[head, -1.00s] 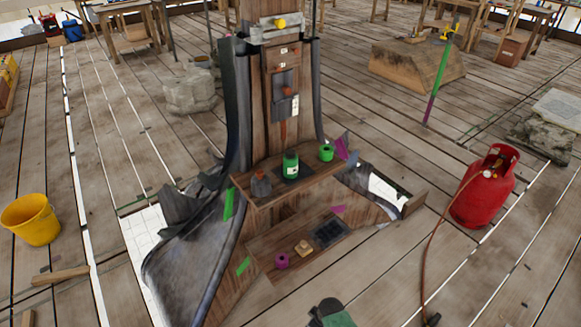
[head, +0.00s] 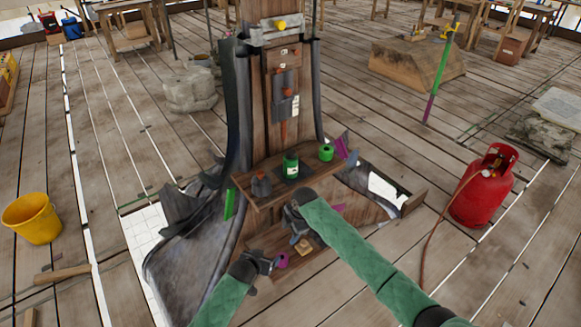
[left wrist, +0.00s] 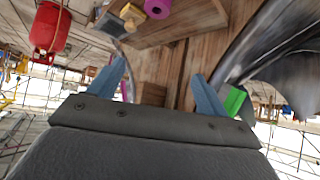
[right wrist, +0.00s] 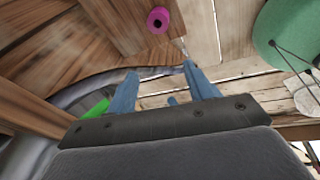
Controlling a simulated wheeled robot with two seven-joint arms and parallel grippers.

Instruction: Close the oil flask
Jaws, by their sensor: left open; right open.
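A green bottle-like container with a pale label, apparently the oil flask (head: 290,167), stands upright on the upper wooden ledge (head: 262,198). Its top is too small to tell whether it is closed, and no separate cap can be made out for sure. My right gripper (head: 290,214) is at the front of that ledge, below the flask and apart from it. It is open and empty in the right wrist view (right wrist: 160,72).
A green roll (head: 326,152) stands right of the flask, and a dark grey object (head: 261,187) left of it. A tan block (head: 301,246) sits on the lower ledge. A red gas cylinder (head: 484,187) with a hose stands right; a yellow bucket (head: 32,218) stands left.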

